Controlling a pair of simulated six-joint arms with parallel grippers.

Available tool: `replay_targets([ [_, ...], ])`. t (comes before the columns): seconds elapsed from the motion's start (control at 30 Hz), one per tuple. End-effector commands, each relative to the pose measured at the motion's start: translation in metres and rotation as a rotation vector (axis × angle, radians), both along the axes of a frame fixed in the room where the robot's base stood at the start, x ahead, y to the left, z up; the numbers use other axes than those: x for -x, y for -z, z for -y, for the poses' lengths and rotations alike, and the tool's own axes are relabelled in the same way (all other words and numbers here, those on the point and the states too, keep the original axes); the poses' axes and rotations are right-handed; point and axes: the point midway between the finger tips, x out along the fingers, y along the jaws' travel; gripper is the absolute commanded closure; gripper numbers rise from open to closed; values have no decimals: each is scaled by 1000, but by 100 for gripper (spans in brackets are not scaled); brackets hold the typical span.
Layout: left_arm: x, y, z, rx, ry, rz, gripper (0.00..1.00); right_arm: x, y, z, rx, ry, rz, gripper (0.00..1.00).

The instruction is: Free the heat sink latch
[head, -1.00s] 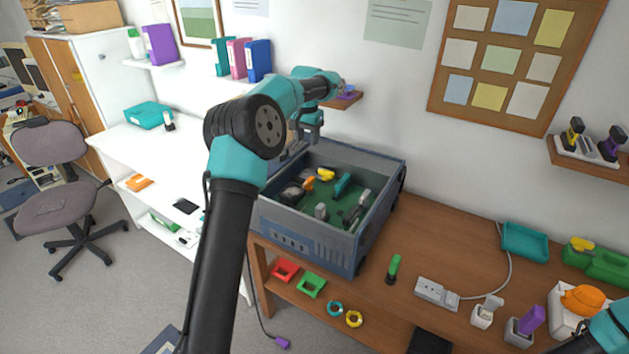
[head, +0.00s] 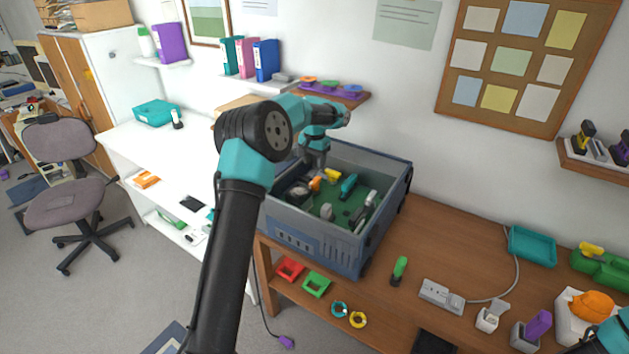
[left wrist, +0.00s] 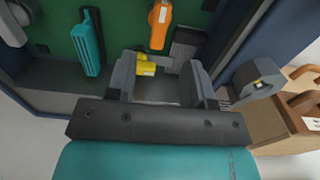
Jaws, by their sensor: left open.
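The open grey-blue case (head: 318,243) stands on the brown bench with a green board (head: 335,205) inside. On the board are an orange lever-like part (head: 315,183), a yellow part (head: 332,174) and a teal part (head: 349,186). In the left wrist view a dark finned block (left wrist: 188,48) sits beside the orange part (left wrist: 159,24); I cannot tell for certain which part is the latch. My left gripper (head: 317,155) is over the case's back left part. Its fingers (left wrist: 164,80) are open, with the yellow part (left wrist: 147,66) showing between them. My right gripper is out of view.
The case walls surround the parts closely. A shelf with coloured items (head: 330,89) hangs behind my left gripper.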

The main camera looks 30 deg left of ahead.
Motion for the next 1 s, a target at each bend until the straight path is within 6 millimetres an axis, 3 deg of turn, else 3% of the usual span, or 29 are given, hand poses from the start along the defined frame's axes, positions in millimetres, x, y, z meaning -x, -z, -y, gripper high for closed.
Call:
replay_targets([
  [0.3,1,55,0,1,-1,-3,52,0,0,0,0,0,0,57],
  [0.5,0,79,0,0,0,-1,52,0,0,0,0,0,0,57],
  [0.9,0,86,0,0,0,0,52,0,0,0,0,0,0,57],
  [1.0,0,85,0,0,0,0,62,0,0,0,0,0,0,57],
])
